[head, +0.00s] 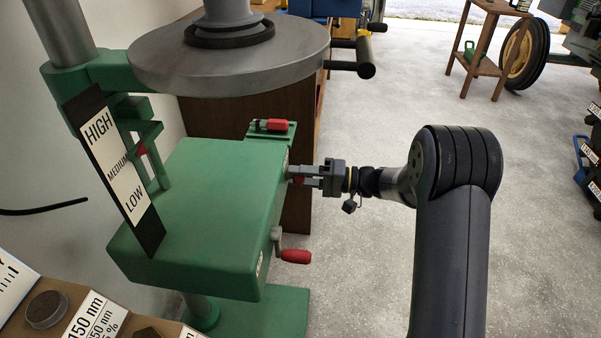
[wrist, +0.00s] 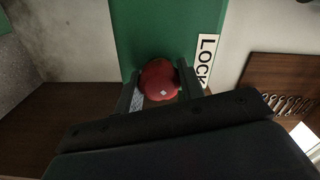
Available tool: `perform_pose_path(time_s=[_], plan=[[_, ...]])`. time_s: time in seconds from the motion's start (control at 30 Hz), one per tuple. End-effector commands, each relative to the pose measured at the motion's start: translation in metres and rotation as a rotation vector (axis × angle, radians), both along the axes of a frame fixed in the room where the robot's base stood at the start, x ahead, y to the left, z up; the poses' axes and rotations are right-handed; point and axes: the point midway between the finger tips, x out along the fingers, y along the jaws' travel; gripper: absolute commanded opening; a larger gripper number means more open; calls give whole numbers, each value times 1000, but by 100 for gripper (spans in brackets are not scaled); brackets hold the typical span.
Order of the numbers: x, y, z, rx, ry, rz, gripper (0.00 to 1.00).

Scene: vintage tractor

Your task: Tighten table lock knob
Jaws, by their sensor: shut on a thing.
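The table lock knob (wrist: 159,80) is red and lobed, on the green side of the machine beside a white label reading "LOCK" (wrist: 206,60). In the wrist view my gripper (wrist: 160,92) has one finger on each side of the knob and is shut on it. In the head view my gripper (head: 300,175) reaches the right side of the green machine table (head: 205,205), and only a bit of red shows between the fingers. The knob's lower part is hidden behind my gripper body in the wrist view.
A crank with a red handle (head: 295,256) sticks out below my gripper. A red-handled part (head: 272,125) lies on a green ledge behind. A round grey plate (head: 230,60) overhangs the table. Wrenches (wrist: 285,103) hang at right in the wrist view. Open floor (head: 385,110) lies to the right.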

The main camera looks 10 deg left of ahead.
Motion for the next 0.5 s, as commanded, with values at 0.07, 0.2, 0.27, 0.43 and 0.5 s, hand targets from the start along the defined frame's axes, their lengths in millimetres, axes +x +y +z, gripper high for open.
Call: perform_pose_path(time_s=[0.07, 0.2, 0.27, 0.43, 0.5], plan=[[0, 0, 2, -5, 73, 0, 14], [0, -1, 2, -13, 206, -1, 14], [0, -1, 2, -16, 262, -1, 14], [0, -1, 2, -25, 415, -1, 14], [0, -1, 1, -28, 473, -1, 14]])
